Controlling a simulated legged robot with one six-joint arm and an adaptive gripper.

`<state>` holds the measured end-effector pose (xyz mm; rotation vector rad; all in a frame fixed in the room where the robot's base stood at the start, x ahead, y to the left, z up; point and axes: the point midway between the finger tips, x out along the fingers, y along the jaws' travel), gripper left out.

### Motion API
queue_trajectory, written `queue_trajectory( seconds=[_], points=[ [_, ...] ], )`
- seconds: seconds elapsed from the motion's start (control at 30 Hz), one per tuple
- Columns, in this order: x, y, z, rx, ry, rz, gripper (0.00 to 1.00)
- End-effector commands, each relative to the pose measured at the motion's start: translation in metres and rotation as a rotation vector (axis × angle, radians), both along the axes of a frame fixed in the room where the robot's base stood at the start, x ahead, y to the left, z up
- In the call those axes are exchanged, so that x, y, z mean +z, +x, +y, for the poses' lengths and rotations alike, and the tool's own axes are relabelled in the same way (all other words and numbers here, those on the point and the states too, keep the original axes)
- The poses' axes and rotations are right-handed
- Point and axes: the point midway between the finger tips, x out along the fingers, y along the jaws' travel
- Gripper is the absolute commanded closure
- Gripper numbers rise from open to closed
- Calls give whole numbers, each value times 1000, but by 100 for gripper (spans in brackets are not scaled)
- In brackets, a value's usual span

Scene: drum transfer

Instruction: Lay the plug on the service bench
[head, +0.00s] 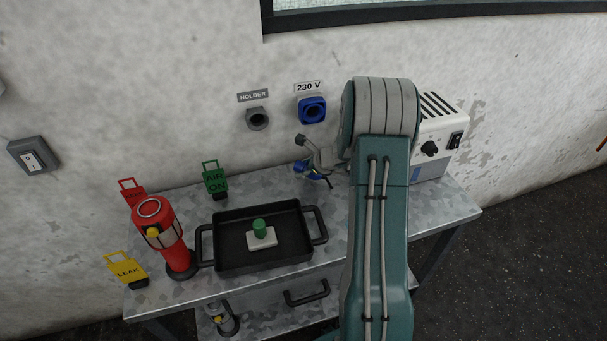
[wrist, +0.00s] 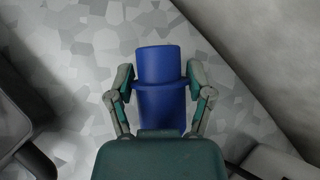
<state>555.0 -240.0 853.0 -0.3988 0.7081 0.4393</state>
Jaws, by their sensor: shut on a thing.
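A blue plug (wrist: 160,70) is clasped between the two fingers of my gripper (wrist: 160,92) in the wrist view. In the head view, the plug (head: 314,178) is partly hidden by my gripper (head: 318,166). It is over the back of the service bench (head: 440,207), between the black tray and the white box. The grey bench top also shows behind the plug in the wrist view (wrist: 80,45). I cannot tell whether the plug touches the bench.
A black tray (head: 221,216) holds a white block with a green knob (head: 260,228). A red cylinder (head: 172,243) and red, green and yellow tags stand to the left. A white box (head: 437,125) is behind my arm. A blue 230 V socket (head: 312,110) and grey holder (head: 258,118) are on the wall.

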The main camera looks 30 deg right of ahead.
Motion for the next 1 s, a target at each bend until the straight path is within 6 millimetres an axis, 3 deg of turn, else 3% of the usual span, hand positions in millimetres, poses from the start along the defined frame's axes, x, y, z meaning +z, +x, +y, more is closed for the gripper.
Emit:
queue_trajectory(
  seconds=[0.13,0.43,0.47,0.5,0.53,1.0],
  points=[
    [-23,-1,1,-1,3,4,88],
    [-25,-1,1,-1,1,2,88],
    [-26,-1,1,-1,1,2,28],
    [-25,-1,1,-1,1,2,10],
    [-25,-1,1,-1,1,2,0],
    [-23,-1,1,0,1,2,0]
  ],
)
